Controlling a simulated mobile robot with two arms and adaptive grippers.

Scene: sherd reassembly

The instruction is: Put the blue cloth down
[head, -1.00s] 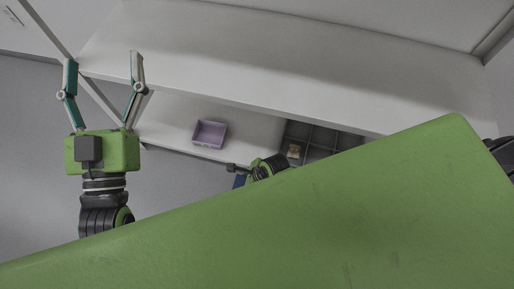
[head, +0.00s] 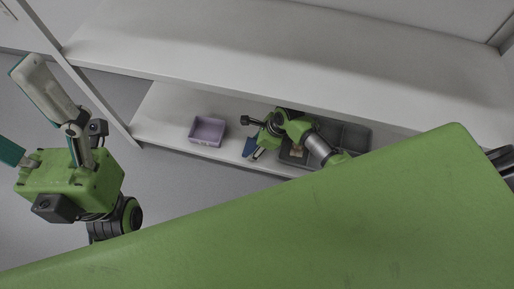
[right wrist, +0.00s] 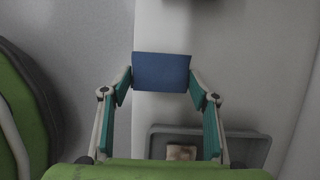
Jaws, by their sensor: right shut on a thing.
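The blue cloth (head: 249,147) hangs at my right gripper (head: 257,151), over the front part of the lower shelf in the head view. In the right wrist view the cloth (right wrist: 161,70) is a flat blue rectangle between the fingertips of my right gripper (right wrist: 161,82), which is shut on it. Its left side lines up with the shelf's front edge; I cannot tell whether it touches the shelf. My left gripper (head: 25,115) is open and empty at the far left, its fingers wide apart, one partly cut off by the frame.
A purple bin (head: 207,131) stands on the lower shelf (head: 165,110), left of the cloth. A grey divided tray (head: 355,137) with a brown piece (head: 298,151) in it is to the right. The upper shelf (head: 250,55) overhangs them. Shelf between bin and cloth is clear.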

